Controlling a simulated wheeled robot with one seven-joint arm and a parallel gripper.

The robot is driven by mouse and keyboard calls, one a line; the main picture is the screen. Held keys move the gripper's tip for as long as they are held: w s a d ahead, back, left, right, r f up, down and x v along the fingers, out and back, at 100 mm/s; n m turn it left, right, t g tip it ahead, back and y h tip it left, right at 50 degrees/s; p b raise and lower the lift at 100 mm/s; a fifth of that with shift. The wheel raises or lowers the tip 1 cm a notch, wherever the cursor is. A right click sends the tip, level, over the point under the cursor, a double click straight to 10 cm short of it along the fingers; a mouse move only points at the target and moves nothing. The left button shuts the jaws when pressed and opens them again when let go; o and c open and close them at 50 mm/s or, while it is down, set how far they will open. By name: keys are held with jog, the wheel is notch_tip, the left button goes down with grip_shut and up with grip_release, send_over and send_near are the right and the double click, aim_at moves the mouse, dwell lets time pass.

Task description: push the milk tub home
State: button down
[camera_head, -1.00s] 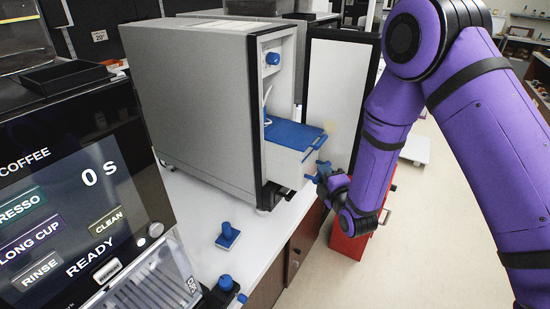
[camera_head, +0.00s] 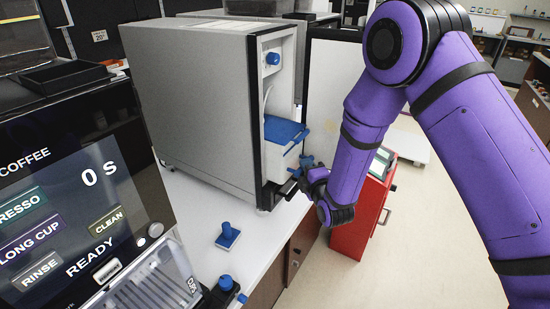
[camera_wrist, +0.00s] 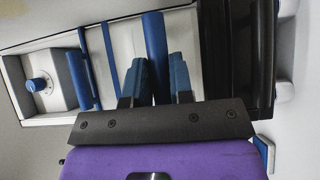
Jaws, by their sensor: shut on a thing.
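The milk tub (camera_head: 284,158) is a white box with a blue lid, low in the open-fronted compartment of a grey cooler (camera_head: 205,105). Its front end still sticks out a little past the cooler's dark front frame. My gripper (camera_head: 304,164) is at the tub's front end, outside the cooler. In the wrist view, my gripper (camera_wrist: 160,66) has its two blue fingers around a blue bar (camera_wrist: 154,30) on the tub's front, shut on it. My wrist hides part of the tub's front in the head view.
The cooler's door (camera_head: 333,85) stands open to the right, close behind my forearm. A blue knob (camera_head: 272,58) sits above the tub. A blue-handled tamper (camera_head: 227,237) stands on the white counter. A red cabinet (camera_head: 360,217) stands beside the counter. A coffee machine (camera_head: 75,210) fills the left.

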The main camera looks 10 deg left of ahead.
jog(key=shift+w+a, duration=0.6)
jog(key=shift+a, duration=1.15)
jog(key=shift+w+a, duration=0.6)
jog(key=shift+a, duration=1.1)
jog(key=shift+w+a, duration=0.6)
jog(key=shift+a, duration=1.15)
jog(key=c, duration=0.9)
grip_release()
